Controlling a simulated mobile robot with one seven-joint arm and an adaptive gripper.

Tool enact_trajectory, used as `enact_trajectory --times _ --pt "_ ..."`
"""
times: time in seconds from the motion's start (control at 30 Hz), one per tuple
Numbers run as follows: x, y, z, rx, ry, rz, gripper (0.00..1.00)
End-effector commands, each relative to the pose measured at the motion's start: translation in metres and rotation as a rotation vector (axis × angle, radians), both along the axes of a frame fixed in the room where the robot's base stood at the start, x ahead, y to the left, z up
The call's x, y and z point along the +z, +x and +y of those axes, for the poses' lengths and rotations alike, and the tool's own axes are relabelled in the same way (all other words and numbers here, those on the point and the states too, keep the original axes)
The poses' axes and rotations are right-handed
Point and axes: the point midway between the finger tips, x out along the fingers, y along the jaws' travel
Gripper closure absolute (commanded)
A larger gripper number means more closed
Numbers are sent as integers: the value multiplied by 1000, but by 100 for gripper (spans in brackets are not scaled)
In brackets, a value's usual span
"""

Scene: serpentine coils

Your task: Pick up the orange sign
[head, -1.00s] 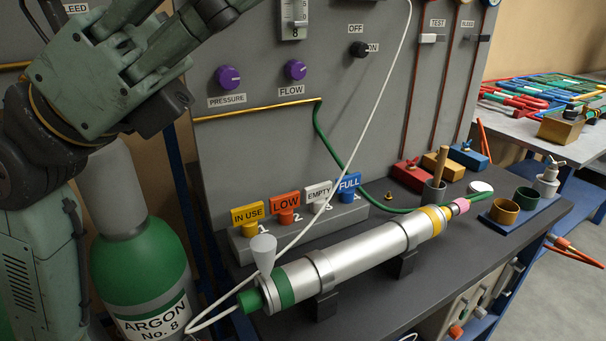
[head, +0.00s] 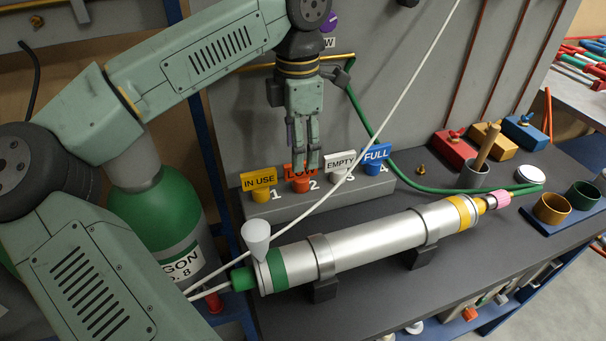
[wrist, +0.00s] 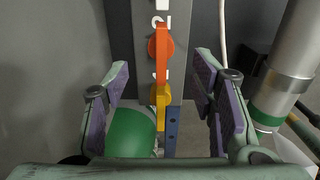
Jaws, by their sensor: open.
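The orange sign (head: 301,184), lettered LOW, stands upright in slot 2 of a grey numbered block (head: 322,203). In the wrist view the orange sign (wrist: 161,45) is seen from above, in the gap between the fingers and towards their far end. My gripper (head: 305,165) points down at the sign, and its fingers hide part of the lettering in the head view. In the wrist view my gripper (wrist: 161,80) has its purple-padded fingers wide apart, with nothing held. How far the fingertips are above the sign cannot be told exactly.
The yellow IN USE sign (head: 259,181) is left of the orange one; the white EMPTY (head: 340,163) and blue FULL (head: 376,155) signs are right. A white hose (head: 400,95) crosses in front. A silver tube (head: 375,240) lies before the block; a green cylinder (head: 160,215) stands left.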

Motion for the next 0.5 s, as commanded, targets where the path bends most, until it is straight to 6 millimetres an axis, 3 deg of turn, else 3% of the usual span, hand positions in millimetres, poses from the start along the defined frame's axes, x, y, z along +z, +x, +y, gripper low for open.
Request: enact_trajectory --times 0.27,0.5 --pt "-23 -1 -2 -3 -3 1 48" --pt "-58 -1 -3 -3 -6 1 48"
